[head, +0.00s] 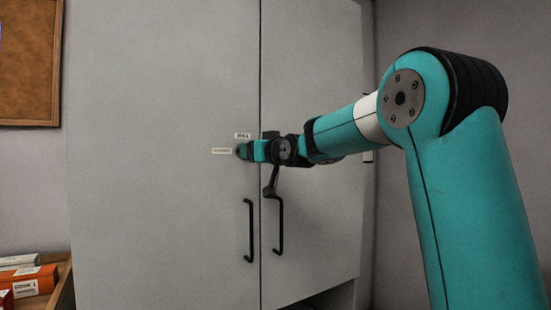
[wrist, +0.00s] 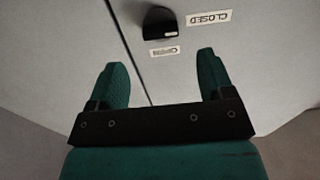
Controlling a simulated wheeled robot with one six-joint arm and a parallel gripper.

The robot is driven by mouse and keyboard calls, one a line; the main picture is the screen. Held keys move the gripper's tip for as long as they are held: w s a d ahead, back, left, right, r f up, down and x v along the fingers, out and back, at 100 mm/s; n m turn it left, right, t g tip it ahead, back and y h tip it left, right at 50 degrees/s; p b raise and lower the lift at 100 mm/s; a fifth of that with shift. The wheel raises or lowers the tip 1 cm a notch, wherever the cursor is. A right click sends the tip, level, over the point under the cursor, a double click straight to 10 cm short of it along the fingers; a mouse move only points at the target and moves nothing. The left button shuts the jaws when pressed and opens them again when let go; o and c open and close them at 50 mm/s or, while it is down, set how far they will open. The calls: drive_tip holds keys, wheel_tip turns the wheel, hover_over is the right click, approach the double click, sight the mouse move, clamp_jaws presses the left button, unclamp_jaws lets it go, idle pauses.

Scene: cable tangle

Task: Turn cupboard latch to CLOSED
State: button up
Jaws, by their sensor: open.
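The cupboard latch (wrist: 158,20) is a small black knob with a white mark on its lower right in the wrist view. A CLOSED label (wrist: 209,18) sits to its right and an OPEN label (wrist: 165,51) below it, both tilted or upside down. The mark faces between the two labels; I cannot tell its exact setting. My gripper (wrist: 162,58) is open and empty, with the latch just beyond and between its fingertips, apparently not gripped. In the head view my gripper (head: 245,151) is at the cupboard door beside the CLOSED label (head: 222,151), mostly hiding the latch.
The grey cupboard (head: 160,120) has two doors meeting at a vertical seam. Two black bar handles, left (head: 249,230) and right (head: 280,228), stand out below my gripper. Boxes (head: 30,281) lie on a wooden surface at lower left. A corkboard (head: 28,60) hangs at upper left.

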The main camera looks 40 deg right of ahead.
drive_tip(key=s+a+b, duration=0.1)
drive_tip(key=s, duration=0.9)
drive_tip(key=s+a+f+n+g+y, duration=0.2)
drive_tip(key=s+a+f+g+y, duration=0.15)
drive_tip(key=a+f, duration=0.5)
drive_tip(key=s+a+f+n+g+y, duration=0.2)
drive_tip(key=s+a+f+g+y, duration=0.15)
drive_tip(key=a+f, duration=0.5)
drive_tip(key=s+a+f+n+g, duration=0.1)
drive_tip(key=s+a+f+g, duration=0.3)
drive_tip(key=s, duration=0.3)
drive_tip(key=s+a+f+n+g+h, duration=0.1)
drive_tip(key=s+a+f+n+g, duration=0.2)
drive_tip(key=s, duration=0.4)
drive_tip(key=s+a+f+g, duration=0.4)
drive_tip(key=s+f, duration=0.2)
drive_tip(key=s, duration=0.2)
wheel_tip(320, 180, up, 14)
drive_tip(key=p, duration=1.2)
drive_tip(key=shift+w+d+p, duration=0.2)
drive_tip(key=shift+w+p, duration=0.2)
